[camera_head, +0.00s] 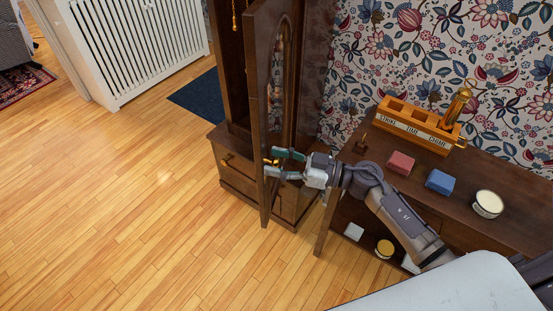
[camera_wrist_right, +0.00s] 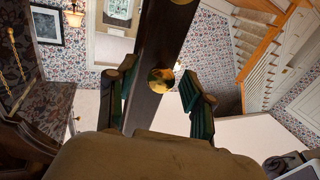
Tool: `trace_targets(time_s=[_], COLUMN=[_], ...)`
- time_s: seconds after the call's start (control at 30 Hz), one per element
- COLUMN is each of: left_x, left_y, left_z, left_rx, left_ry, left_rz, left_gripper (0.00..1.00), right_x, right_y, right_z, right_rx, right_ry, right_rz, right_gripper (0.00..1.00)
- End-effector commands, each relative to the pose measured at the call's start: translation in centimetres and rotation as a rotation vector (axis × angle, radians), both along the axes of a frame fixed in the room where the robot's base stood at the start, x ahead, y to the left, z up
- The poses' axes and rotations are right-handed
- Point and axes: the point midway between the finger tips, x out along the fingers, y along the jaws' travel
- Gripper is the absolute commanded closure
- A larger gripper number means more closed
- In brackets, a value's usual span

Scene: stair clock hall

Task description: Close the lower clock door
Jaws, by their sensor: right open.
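The lower clock door (camera_head: 257,95) is dark wood with an arched glass pane. It stands swung out from the tall clock case (camera_head: 230,55), its narrow edge toward me. My right gripper (camera_head: 272,162) is open at the door's edge, low on the door, by a small brass knob. In the right wrist view, the door's wooden frame (camera_wrist_right: 165,40) runs between the two green-padded fingers (camera_wrist_right: 157,97), with the round brass knob (camera_wrist_right: 161,80) between them. I cannot tell whether the pads touch the door. My left gripper is not in view.
A dark wooden table (camera_head: 475,203) stands to the right, close under my right arm. It bears a wooden rack (camera_head: 418,127), a red block (camera_head: 400,163), a blue block (camera_head: 439,181) and a round tin (camera_head: 487,204). The wooden floor (camera_head: 110,200) to the left is clear.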

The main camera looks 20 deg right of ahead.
Motion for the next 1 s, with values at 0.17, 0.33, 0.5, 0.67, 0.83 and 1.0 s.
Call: trace_targets(time_s=[0.17,0.33,0.5,0.67,0.83,1.0], left_x=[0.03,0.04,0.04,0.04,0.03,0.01], left_y=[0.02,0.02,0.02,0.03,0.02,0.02], left_z=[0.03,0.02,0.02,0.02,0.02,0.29], left_rx=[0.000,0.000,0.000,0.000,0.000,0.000], left_ry=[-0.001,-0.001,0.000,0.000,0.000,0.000], left_rz=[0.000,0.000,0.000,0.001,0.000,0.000], left_gripper=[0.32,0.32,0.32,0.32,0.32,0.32], right_x=[0.21,0.19,0.18,0.18,0.18,0.28], right_y=[0.37,0.34,0.31,0.30,0.29,0.56], right_z=[0.00,-0.01,-0.02,-0.01,-0.02,0.09], right_rx=[0.001,0.001,0.001,0.000,0.000,0.002], right_ry=[0.000,0.001,0.001,0.000,0.000,0.001], right_rz=[0.000,0.000,0.000,0.000,0.000,-0.003], right_gripper=[0.48,0.50,0.78,1.00,1.00,1.00])
